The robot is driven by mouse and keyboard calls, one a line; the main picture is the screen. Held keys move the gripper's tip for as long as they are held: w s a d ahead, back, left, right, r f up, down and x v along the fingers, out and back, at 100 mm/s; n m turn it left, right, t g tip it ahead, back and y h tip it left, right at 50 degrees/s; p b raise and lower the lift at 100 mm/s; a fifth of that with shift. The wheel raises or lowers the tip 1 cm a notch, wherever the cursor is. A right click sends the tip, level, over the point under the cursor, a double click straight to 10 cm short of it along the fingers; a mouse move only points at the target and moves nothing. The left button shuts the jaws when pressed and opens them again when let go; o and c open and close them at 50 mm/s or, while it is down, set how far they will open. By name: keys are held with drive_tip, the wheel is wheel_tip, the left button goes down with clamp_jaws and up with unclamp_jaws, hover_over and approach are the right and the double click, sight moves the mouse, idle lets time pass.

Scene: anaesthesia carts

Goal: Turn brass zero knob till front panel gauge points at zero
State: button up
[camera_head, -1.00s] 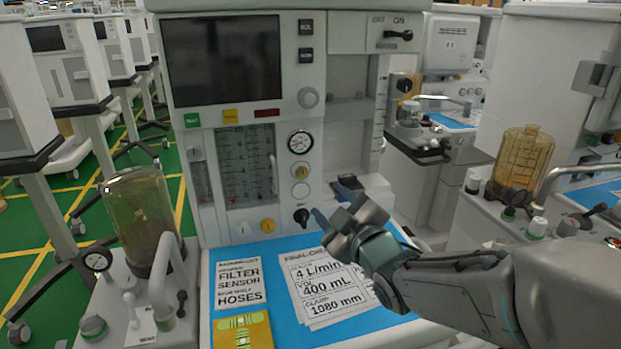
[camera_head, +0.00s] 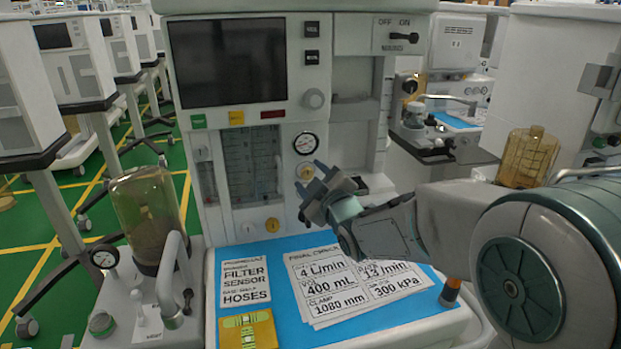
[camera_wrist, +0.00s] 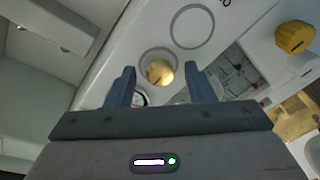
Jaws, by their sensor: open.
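The front panel gauge (camera_head: 305,143) is a round white dial with a black rim on the cart's front. Its needle is too small to read surely. The brass zero knob (camera_head: 305,172) sits just below it. My gripper (camera_head: 309,190) is in front of the panel, at and just below the knob, with its fingers open. In the wrist view the brass knob (camera_wrist: 159,73) shows between the two spread fingertips (camera_wrist: 160,66), with gaps on both sides. Whether the tips reach around it cannot be told. A sliver of the gauge (camera_wrist: 139,98) shows by the left finger, mostly hidden.
A blue-matted worktop (camera_head: 290,320) with printed cards (camera_head: 345,285) lies below. A glass canister (camera_head: 146,215) stands left. A shelf recess (camera_head: 352,110) is right of the gauge.

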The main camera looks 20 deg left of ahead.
drive_tip(key=c, duration=1)
drive_tip(key=shift+a, duration=0.15)
